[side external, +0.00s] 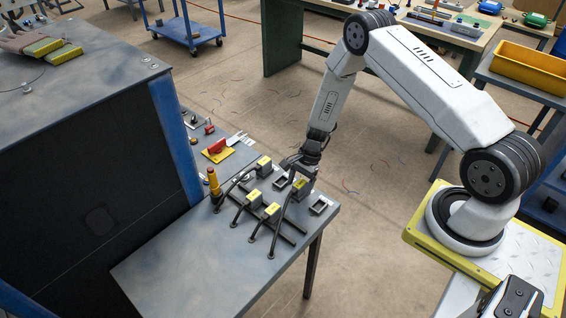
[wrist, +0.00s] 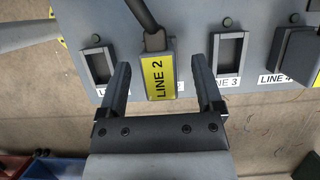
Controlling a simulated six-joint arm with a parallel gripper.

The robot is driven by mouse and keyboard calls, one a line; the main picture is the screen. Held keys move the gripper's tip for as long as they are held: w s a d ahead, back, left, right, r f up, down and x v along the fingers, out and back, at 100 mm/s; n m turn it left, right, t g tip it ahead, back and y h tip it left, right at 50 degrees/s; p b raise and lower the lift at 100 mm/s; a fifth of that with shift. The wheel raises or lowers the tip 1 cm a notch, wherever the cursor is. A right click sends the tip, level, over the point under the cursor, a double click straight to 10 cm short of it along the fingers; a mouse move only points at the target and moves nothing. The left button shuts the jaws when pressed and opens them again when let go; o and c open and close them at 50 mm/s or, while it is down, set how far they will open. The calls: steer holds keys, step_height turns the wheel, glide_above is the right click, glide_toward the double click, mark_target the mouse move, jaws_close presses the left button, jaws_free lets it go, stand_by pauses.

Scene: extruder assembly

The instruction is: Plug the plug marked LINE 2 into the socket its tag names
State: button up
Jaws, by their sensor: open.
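The plug marked LINE 2 (wrist: 158,75) has a yellow tag and a dark cable at its top in the wrist view. It stands at the place between the LINE 3 socket (wrist: 228,58) and another empty socket (wrist: 97,64), covering whatever socket is behind it. How deep it sits cannot be seen. The label under it is mostly hidden. My gripper (wrist: 159,78) is open, with one finger on each side of the plug and visible gaps between. In the side external view my gripper (side external: 302,166) is right above this plug (side external: 301,184) at the table's edge.
A dark grey block (wrist: 297,55) fills the LINE 4 place. Two yellow-tagged plugs (side external: 254,197) (side external: 272,210) lie on the table (side external: 180,262) with cables. The table's near left is clear.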

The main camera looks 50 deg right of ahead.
steer(key=v, duration=0.7)
stand_by(0.5)
steer(key=s+a+r+n+t+h, duration=0.1)
steer(key=s+a+r+n, duration=0.2)
steer(key=r+n, duration=0.3)
steer(key=s+a+r+n+h, duration=0.2)
steer(key=s+r+n, duration=0.3)
steer(key=r, duration=0.3)
steer(key=s+a+r+n+t+h, duration=0.1)
steer(key=s+a+r+n, duration=0.3)
steer(key=r+n, duration=0.3)
steer(key=shift+s+a+t, duration=0.25)
steer(key=shift+s+t, duration=0.05)
steer(key=shift+s, duration=0.15)
